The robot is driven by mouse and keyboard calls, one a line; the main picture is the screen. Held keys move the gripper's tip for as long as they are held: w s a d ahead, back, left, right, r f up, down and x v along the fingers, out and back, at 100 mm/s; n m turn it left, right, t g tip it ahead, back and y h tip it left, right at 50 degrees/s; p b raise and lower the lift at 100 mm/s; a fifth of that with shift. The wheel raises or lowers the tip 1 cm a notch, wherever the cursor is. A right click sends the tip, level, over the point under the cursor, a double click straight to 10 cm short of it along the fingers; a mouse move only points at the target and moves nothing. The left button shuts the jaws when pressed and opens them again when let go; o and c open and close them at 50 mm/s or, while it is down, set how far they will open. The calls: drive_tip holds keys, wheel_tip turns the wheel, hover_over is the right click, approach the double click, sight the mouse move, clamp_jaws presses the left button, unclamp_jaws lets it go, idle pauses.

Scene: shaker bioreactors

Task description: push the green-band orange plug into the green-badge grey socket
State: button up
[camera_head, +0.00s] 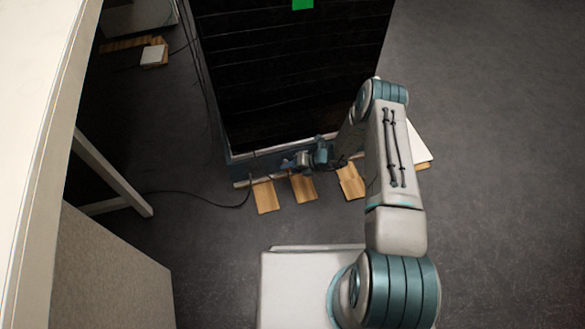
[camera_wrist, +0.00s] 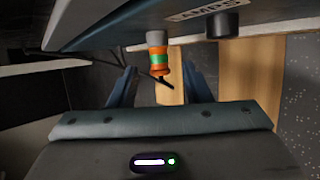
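The orange plug (camera_wrist: 160,68) with its green band shows in the wrist view, its black tail towards me. Its far end meets a grey cylindrical socket (camera_wrist: 156,38) on the panel; I cannot tell how deep it sits. No green badge shows beside this socket. My gripper (camera_wrist: 160,78) has its two fingers apart, one on each side of the plug, with gaps visible. In the head view my gripper (camera_head: 292,163) is low at the dark cabinet's front base; the plug is too small to make out there.
A black cylinder (camera_wrist: 222,24) stands right of the socket, by an "AMPS" label (camera_wrist: 202,10). The tall black cabinet (camera_head: 290,75) bears a green patch (camera_head: 303,4). Wooden boards (camera_head: 265,196) lie on the floor before it. A black cable (camera_head: 205,193) runs left. Floor at right is clear.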

drive_tip(key=p+v, duration=0.5)
drive_tip(key=v, duration=0.8)
drive_tip(key=shift+d+r, duration=0.3)
drive_tip(key=shift+s, duration=0.1)
